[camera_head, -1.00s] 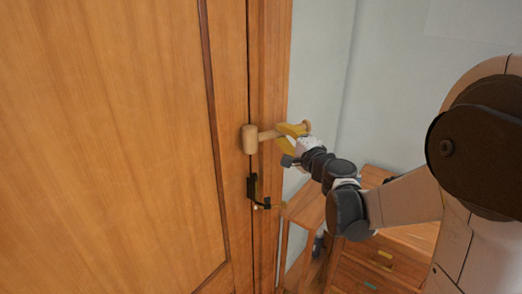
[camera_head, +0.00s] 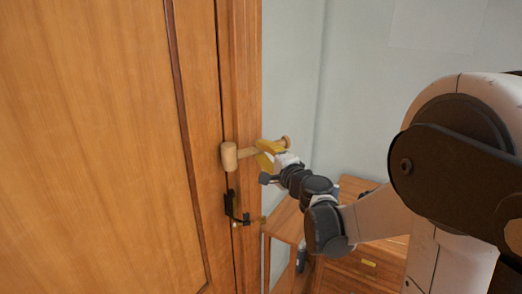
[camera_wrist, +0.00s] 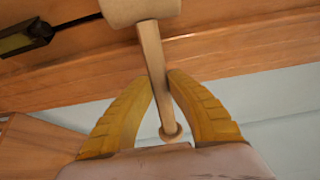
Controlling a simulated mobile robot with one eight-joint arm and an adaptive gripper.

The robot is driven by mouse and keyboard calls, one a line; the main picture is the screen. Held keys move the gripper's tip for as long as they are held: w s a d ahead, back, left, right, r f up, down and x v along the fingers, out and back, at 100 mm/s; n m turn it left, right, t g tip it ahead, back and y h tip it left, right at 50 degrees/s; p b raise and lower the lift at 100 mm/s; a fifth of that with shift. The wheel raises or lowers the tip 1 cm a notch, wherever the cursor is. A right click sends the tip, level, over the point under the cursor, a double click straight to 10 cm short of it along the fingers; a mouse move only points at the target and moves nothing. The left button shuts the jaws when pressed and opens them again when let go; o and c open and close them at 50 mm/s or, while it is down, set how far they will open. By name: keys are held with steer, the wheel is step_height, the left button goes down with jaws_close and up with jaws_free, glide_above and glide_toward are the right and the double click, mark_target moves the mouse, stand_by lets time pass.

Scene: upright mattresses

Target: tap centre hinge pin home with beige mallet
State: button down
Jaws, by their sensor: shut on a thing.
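The beige mallet (camera_head: 229,157) is in my gripper (camera_head: 266,154), with its head to the left of the fingers in the head view. My yellow fingers are shut on its handle. In the wrist view, the mallet head (camera_wrist: 140,9) is cut off by the top edge, and the handle runs down between the fingertips (camera_wrist: 161,82) to a round end knob. A dark metal fitting (camera_head: 231,206), which looks like a hinge, sits on the door seam below the mallet head. It also shows in the wrist view (camera_wrist: 24,38). I cannot clearly make out the centre pin.
A wooden door (camera_head: 90,150) fills the left, with its frame (camera_head: 246,100) beside the seam. A small brass-coloured piece (camera_head: 262,219) shows below my gripper. A wooden drawer unit (camera_head: 350,268) stands under my arm. The pale wall (camera_head: 350,80) behind is bare.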

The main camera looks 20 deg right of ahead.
step_height(320, 180, down, 6)
steer(key=b, duration=0.5)
steer(key=shift+f, duration=0.2)
step_height(320, 180, up, 4)
steer(key=p, duration=0.3)
steer(key=shift+r, duration=0.1)
step_height(320, 180, down, 9)
steer(key=b, duration=0.8)
step_height(320, 180, up, 13)
steer(key=p, duration=1)
steer(key=shift+f, duration=0.2)
